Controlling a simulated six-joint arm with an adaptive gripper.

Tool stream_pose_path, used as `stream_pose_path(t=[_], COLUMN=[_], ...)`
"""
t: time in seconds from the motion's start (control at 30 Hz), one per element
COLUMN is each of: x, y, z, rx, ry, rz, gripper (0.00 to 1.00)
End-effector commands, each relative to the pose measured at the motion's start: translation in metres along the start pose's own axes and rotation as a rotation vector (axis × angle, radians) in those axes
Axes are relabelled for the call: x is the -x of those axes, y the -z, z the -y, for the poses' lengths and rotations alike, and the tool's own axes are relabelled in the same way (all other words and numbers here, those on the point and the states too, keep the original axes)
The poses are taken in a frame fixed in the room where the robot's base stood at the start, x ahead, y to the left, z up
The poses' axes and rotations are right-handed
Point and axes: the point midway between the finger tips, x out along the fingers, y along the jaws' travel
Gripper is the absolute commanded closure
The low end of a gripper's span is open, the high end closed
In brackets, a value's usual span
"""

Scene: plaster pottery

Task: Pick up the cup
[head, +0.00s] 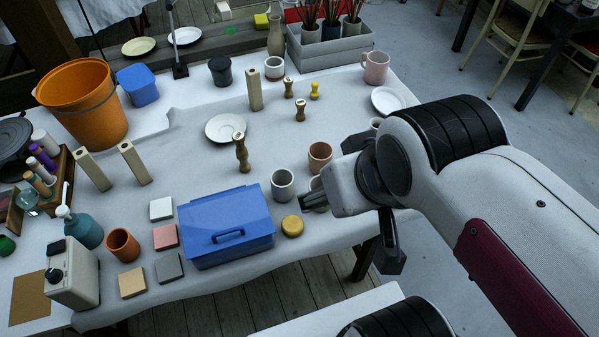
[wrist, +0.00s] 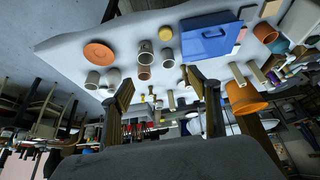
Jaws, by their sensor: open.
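Several cups stand on the white-covered table. A terracotta cup (head: 320,154) and a grey cup (head: 283,186) are close to my gripper (head: 314,201), and another pale cup (head: 316,183) is partly hidden behind it. A pink mug (head: 376,67) stands at the far right, and a terracotta cup (head: 123,246) at the front left. In the wrist view my gripper (wrist: 160,88) has its fingers spread wide with nothing between them. Beyond them stand a grey cup (wrist: 145,48), the terracotta cup (wrist: 144,73) and more pale cups. The pictures do not single out one cup.
A blue box (head: 226,226) and a round yellow piece (head: 292,226) lie left of my gripper. Wooden figures (head: 241,153) and a white saucer (head: 226,127) stand behind. An orange bucket (head: 83,105) is at the left. The table's edge runs close under my gripper.

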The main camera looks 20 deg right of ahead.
Motion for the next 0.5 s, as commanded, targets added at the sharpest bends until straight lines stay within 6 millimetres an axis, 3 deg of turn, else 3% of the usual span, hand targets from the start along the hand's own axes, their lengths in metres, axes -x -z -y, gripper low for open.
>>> stream_pose_path(t=[0.27, 0.5], x=[-0.001, -0.012], y=[0.003, 0.029], z=[-0.003, -0.024], rx=[0.001, 0.018], ry=[-0.008, -0.077], rz=[-0.003, -0.038], gripper=[0.39, 0.39])
